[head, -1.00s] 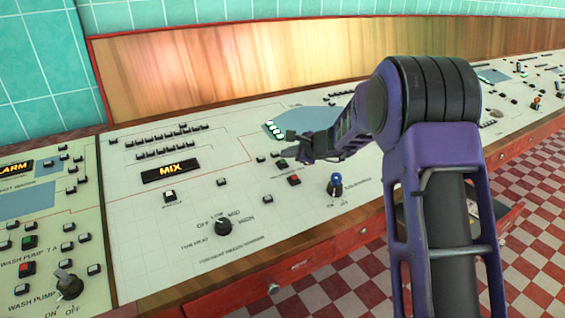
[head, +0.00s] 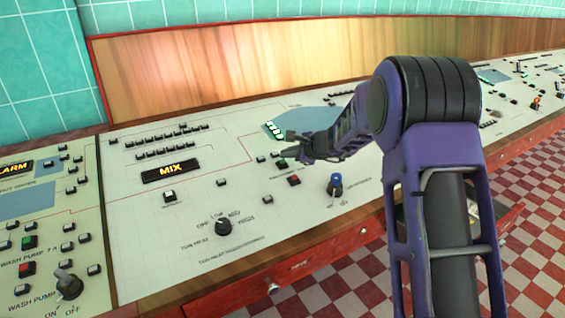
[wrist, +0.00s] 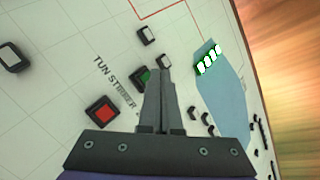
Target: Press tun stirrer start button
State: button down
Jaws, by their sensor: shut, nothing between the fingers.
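The tun stirrer start button is a green square button (wrist: 143,77) beside the printed "TUN STIRRER" label in the wrist view. It is partly covered there by my gripper (wrist: 160,73). My gripper is shut and empty, its tips just beside the green button; I cannot tell whether they touch it. In the head view the green button (head: 282,163) shows just below my gripper (head: 284,150). A red button (wrist: 102,110) sits next to the green one, and it also shows in the head view (head: 294,180).
Small black-framed buttons and a blue panel area with lit white-green indicators (head: 275,131) lie close by. A blue-topped switch (head: 335,184) and a black rotary knob (head: 223,227) stand up from the console. A lit MIX sign (head: 171,171) is at left.

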jog(key=shift+f, duration=0.2)
dwell(0.5)
jog(key=shift+f, duration=0.2)
jog(key=shift+w+f, duration=0.1)
jog(key=shift+f, duration=0.25)
dwell(0.6)
jog(key=shift+r, duration=0.15)
jog(key=shift+r+p, duration=0.3)
jog(key=shift+r, duration=0.3)
jog(key=shift+s+d+r+p, duration=0.1)
jog(key=shift+s+r+p, duration=0.1)
jog(key=shift+r+p, duration=0.45)
jog(key=shift+s+d+r+p, duration=0.15)
jog(key=shift+r+p, duration=0.15)
jog(key=shift+r, duration=0.7)
jog(key=shift+s+d+r+p, duration=0.1)
jog(key=shift+s+r+p, duration=0.1)
jog(key=shift+r+p, duration=0.45)
jog(key=shift+r, duration=0.2)
